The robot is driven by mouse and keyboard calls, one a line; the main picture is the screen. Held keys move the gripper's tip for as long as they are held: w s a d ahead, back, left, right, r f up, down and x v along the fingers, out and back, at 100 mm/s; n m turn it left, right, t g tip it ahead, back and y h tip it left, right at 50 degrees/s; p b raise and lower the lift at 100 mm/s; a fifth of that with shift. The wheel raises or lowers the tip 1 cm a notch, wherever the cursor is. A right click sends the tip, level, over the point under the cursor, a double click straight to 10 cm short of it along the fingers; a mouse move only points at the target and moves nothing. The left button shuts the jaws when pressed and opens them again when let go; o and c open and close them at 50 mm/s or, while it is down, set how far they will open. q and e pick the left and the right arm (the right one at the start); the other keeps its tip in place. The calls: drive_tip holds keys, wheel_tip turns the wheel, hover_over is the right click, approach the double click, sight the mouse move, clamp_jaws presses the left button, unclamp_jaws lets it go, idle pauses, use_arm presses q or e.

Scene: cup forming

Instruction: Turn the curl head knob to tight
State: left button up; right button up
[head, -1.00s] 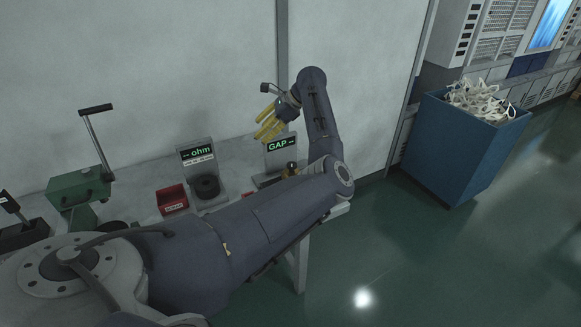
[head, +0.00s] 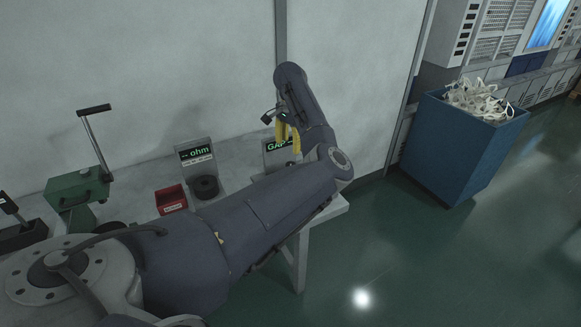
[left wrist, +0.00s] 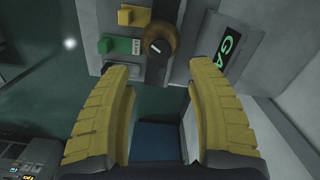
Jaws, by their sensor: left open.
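A round knob (left wrist: 157,46) with a brass-brown body, black face and white pointer line shows at the top of the left wrist view. I cannot read any setting around it, or tell whether it is the curl head knob. My left gripper (left wrist: 165,68) has yellow ribbed fingers, open and empty. The knob lies beyond and between the fingertips, apparently untouched. In the head view my left gripper (head: 288,140) points down in front of the GAP display (head: 272,148), which it partly covers; the knob is hidden there. My right gripper is not in view.
A green block (left wrist: 119,46) and a yellow block (left wrist: 131,17) sit beside the knob. On the bench are an ohm display (head: 195,152), a black round part (head: 205,187), a red bin (head: 171,199) and a green lever press (head: 78,188). A blue crate (head: 455,145) stands right.

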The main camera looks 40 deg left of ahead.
use_arm(q)
wheel_tip(320, 180, down, 10)
drive_tip(key=shift+f, duration=0.1)
idle(0.4)
clamp_jaws()
idle(0.5)
